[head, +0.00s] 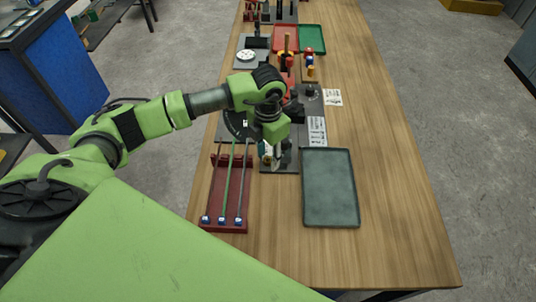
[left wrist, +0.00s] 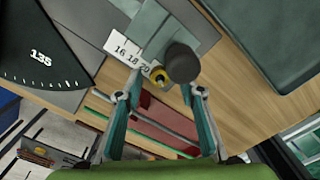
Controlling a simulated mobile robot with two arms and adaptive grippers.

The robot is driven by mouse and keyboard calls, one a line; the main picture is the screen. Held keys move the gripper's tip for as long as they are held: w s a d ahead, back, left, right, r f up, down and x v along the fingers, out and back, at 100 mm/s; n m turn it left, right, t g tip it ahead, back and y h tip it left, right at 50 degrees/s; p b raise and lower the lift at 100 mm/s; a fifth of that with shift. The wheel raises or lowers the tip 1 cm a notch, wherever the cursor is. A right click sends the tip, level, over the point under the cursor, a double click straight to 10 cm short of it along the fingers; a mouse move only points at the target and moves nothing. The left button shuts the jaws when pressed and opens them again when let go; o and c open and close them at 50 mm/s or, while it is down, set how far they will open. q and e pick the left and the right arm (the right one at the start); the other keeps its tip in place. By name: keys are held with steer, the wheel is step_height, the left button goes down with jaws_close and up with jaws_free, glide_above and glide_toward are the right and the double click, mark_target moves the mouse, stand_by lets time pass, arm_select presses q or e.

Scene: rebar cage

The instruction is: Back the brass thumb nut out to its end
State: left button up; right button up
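The brass thumb nut (left wrist: 158,76) is a small yellow ring-like part in the left wrist view, beside a dark round knob or rod end (left wrist: 182,62). It sits by a white scale plate (left wrist: 128,50) marked 16, 18, 20. My left gripper (left wrist: 160,94) is open, its two teal fingers spread wide. The nut appears just beyond the fingertips, between their lines; I see no contact. In the head view my left gripper (head: 271,156) points down over the dark fixture base (head: 285,168); the nut cannot be made out there. My right gripper is not in view.
A red rack (head: 228,190) with long rods lies left of the fixture. A grey-green tray (head: 330,188) lies to the right. A black dial marked 135 (left wrist: 40,50) is close by. Red (head: 285,38) and green trays (head: 311,39) stand farther back. The table's right side is clear.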

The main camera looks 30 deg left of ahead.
mark_target(269, 159)
arm_select(q)
step_height(269, 159, up, 12)
stand_by(0.4)
step_height(269, 159, down, 10)
steer(key=m+p, duration=0.1)
steer(key=m, duration=0.2)
steer(key=m+p, duration=0.2)
steer(key=m, duration=0.1)
steer(key=m+p, duration=0.2)
steer(key=m, duration=0.2)
steer(key=shift+s+f, duration=0.1)
steer(key=shift+f, duration=1)
jaws_close()
